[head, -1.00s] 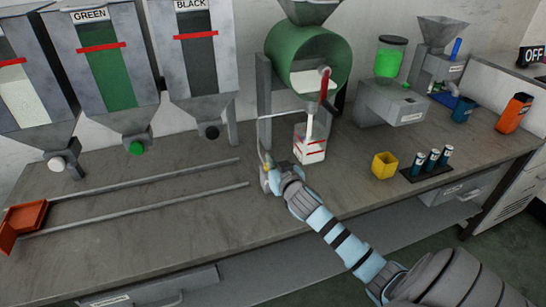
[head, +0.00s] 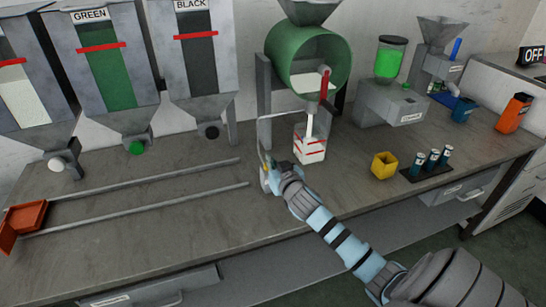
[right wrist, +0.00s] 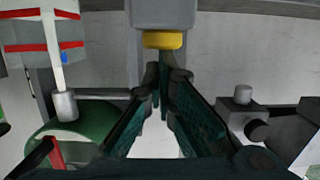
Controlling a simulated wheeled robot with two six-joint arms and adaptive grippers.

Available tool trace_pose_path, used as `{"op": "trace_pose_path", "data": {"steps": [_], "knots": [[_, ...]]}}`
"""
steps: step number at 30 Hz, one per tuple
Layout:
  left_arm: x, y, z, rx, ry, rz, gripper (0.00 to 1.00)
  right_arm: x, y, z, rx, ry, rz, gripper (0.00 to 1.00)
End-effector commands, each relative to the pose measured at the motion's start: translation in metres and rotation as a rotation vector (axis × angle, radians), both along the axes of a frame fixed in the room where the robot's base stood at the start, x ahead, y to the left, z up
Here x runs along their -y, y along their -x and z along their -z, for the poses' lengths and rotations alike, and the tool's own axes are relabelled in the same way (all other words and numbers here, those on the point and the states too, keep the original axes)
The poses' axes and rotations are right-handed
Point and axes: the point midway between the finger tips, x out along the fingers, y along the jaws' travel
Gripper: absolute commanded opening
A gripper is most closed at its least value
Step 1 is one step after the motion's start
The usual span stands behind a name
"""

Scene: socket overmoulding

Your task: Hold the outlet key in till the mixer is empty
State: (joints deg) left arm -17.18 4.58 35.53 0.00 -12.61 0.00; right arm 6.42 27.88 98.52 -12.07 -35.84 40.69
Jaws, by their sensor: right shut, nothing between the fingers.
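The mixer is a green drum (head: 340,62) on a grey stand, with white material inside its mouth (head: 306,82). A white stream (head: 309,121) runs from its outlet spout into a clear container with red bands (head: 310,152), which looks largely white-filled. The stream also shows in the right wrist view (right wrist: 54,52). The yellow outlet key (right wrist: 164,40) sits on a grey block, just beyond my right fingertips. My right gripper (right wrist: 162,75) is shut and empty, pointing at the key; I cannot tell whether it touches. It also shows in the head view (head: 266,166). My left gripper is not in view.
Hoppers marked GREEN (head: 108,75) and BLACK (head: 198,70) stand at the left above two rails (head: 150,205) and an orange tray (head: 28,216). A yellow cup (head: 384,165) and several dark cylinders (head: 432,158) stand at the right.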

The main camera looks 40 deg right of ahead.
Motion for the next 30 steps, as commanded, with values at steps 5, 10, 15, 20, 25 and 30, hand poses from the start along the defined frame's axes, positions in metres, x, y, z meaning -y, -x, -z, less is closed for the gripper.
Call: {"op": "trace_pose_path", "data": {"steps": [5, 10, 15, 20, 25, 30], "knots": [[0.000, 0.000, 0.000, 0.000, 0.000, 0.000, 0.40, 0.001, 0.003, 0.011, -0.024, -0.011, 0.008, 0.00], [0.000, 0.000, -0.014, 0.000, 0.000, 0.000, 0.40, -0.001, 0.002, -0.004, -0.021, -0.010, 0.005, 0.00], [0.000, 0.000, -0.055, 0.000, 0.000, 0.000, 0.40, -0.009, -0.002, -0.047, -0.008, -0.004, -0.010, 0.00], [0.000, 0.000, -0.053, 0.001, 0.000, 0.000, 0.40, -0.022, 0.032, -0.050, -0.005, 0.003, -0.016, 0.00], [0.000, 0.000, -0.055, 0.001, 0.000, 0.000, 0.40, -0.034, 0.066, -0.060, -0.002, 0.002, -0.017, 0.00], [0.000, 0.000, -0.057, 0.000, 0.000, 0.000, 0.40, -0.040, 0.085, -0.065, 0.001, 0.003, -0.015, 0.00]]}}
